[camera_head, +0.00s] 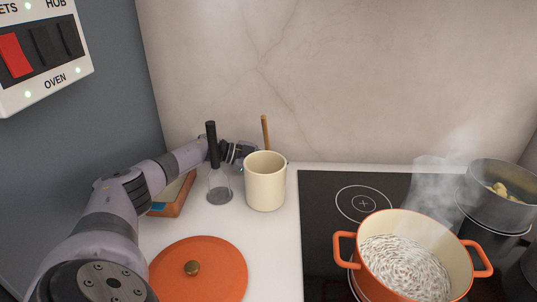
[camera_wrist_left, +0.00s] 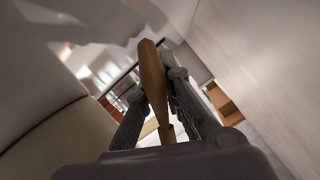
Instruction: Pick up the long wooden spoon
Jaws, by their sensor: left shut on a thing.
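The wooden spoon shows in the head view as a slim upright handle (camera_head: 265,131) at the back of a cream crock (camera_head: 265,184). Its lower part is hidden by the crock; I cannot tell how deep it sits. My left gripper (camera_head: 250,150) reaches in from the left, behind the crock's rim, and its fingertips are mostly hidden there. In the left wrist view, the brown handle (camera_wrist_left: 152,72) lies between the two fingers of my left gripper (camera_wrist_left: 158,94), which is shut on it. My right gripper is not in view.
A clear container (camera_head: 219,190) with a tall black top (camera_head: 212,143) stands close beside my left arm. An orange lid (camera_head: 215,272) lies in front. Right, a steaming orange pot (camera_head: 352,258) and a grey pan (camera_head: 490,210) stand on the hob. The marble wall (camera_head: 340,80) is close behind.

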